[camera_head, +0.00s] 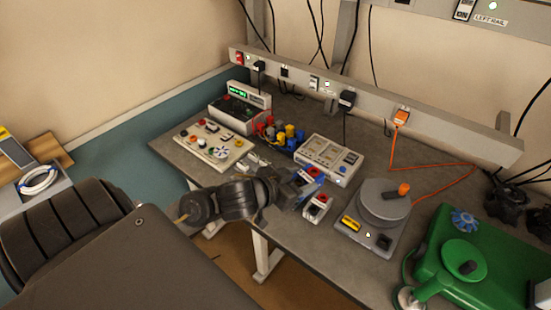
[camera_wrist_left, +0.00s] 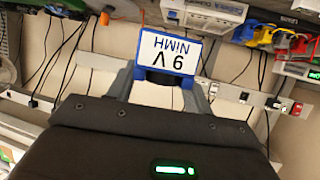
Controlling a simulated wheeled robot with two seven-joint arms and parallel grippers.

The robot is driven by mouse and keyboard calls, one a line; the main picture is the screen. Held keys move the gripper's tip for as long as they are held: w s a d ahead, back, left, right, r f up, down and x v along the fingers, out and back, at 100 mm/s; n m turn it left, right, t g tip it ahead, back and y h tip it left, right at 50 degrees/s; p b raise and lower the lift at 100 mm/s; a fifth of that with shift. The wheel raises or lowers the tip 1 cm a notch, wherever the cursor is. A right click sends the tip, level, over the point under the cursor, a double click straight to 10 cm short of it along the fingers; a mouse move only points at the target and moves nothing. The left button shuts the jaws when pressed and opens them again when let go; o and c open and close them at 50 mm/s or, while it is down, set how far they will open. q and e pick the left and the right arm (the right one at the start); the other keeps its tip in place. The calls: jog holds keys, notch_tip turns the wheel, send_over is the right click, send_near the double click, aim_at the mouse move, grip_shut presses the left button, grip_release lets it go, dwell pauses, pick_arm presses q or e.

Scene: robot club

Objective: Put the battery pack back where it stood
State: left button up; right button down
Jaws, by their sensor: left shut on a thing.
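The battery pack (camera_wrist_left: 146,80) is blue with a white label reading "9 V NiMH", upside down in the left wrist view. In the head view it shows as a blue piece (camera_head: 314,173) at the end of my left arm. My left gripper (camera_head: 298,184) is shut on it, over the bench near its front edge; its fingers also show beside the pack in the left wrist view (camera_wrist_left: 165,88). Whether the pack touches the bench or a neighbour is unclear. My right gripper is not in view.
A socket rail (camera_head: 375,108) with cables runs behind.

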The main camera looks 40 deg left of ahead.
pick_arm(q)
jog(key=shift+s+a+f+n+y+p, duration=0.3)
jog(key=shift+s+a+f+n+y, duration=0.15)
jog(key=shift+s, duration=0.2)
jog(key=shift+s+a+f+n+y+p, duration=0.25)
jog(key=shift+s+a+f+n+y, duration=0.1)
jog(key=shift+s+a+y, duration=0.2)
jog(key=shift+s+a+f+n+y+p, duration=0.3)
jog(key=shift+s+a+n+y, duration=0.15)
jog(key=shift+s, duration=0.25)
jog(key=w+a+f+b, duration=0.2)
jog(key=a+f+b, duration=0.1)
jog(key=b, duration=0.2)
jog(key=w+a+f+b, duration=0.2)
jog(key=w+a+b, duration=0.1)
jog(key=b, duration=0.2)
jog(key=w+a+f+b, duration=0.2)
jog(key=a+f+b, duration=0.1)
jog(key=b, duration=0.2)
jog(key=shift+w+a+f, duration=0.25)
jog(key=shift+w+f, duration=0.05)
jog(key=shift+w, duration=0.1)
jog(key=shift+w+a+f+b, duration=0.2)
jog(key=shift+w+a+b, duration=0.15)
jog(key=shift+b, duration=0.1)
jog(key=shift+f, duration=0.1)
